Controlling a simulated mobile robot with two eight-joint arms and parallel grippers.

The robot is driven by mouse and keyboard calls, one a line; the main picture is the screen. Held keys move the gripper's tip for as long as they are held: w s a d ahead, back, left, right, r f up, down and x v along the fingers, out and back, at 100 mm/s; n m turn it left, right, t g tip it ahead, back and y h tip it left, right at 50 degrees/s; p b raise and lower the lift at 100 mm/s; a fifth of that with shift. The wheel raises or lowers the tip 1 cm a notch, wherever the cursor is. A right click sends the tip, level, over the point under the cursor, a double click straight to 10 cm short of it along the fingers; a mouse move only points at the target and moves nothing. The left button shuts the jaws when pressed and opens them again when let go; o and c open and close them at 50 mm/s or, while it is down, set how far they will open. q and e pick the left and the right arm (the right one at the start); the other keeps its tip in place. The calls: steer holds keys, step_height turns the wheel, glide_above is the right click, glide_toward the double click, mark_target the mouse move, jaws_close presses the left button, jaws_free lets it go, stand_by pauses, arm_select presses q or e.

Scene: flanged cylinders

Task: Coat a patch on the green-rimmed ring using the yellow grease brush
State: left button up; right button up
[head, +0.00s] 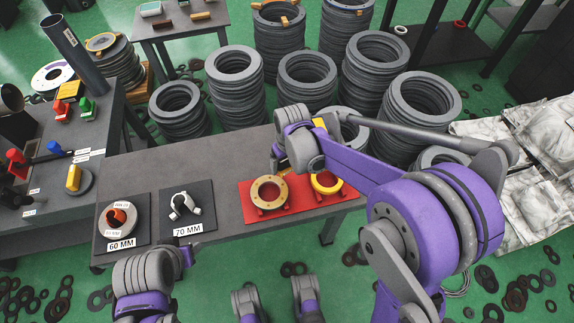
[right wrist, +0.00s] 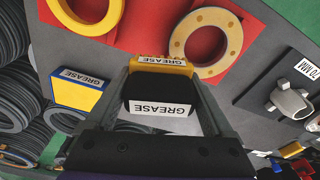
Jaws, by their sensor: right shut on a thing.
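My right gripper (right wrist: 160,85) is shut on the yellow grease brush (right wrist: 160,63), a yellow and black piece with white GREASE labels. In the head view the right wrist hangs over the far edge of the red mat, and its fingertips and the brush are mostly hidden. A tan-gold flanged ring (head: 257,191) with bolt holes lies on the mat; it also shows in the right wrist view (right wrist: 178,48), just beyond the brush. A yellow ring (head: 326,191) lies to its right. I cannot make out a green rim on either. I cannot make out my left gripper.
A yellow-and-blue box labelled GREASE (right wrist: 80,97) stands on the grey table (head: 150,170) beyond the red mat (head: 290,207). Dark pads marked 60 MM (head: 122,244) and 70 MM (head: 188,230) hold other parts on the left. Stacks of grey rings (head: 235,95) stand behind the table.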

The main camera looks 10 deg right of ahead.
steer(key=shift+r+p, duration=0.9)
steer(key=shift+r, duration=0.8)
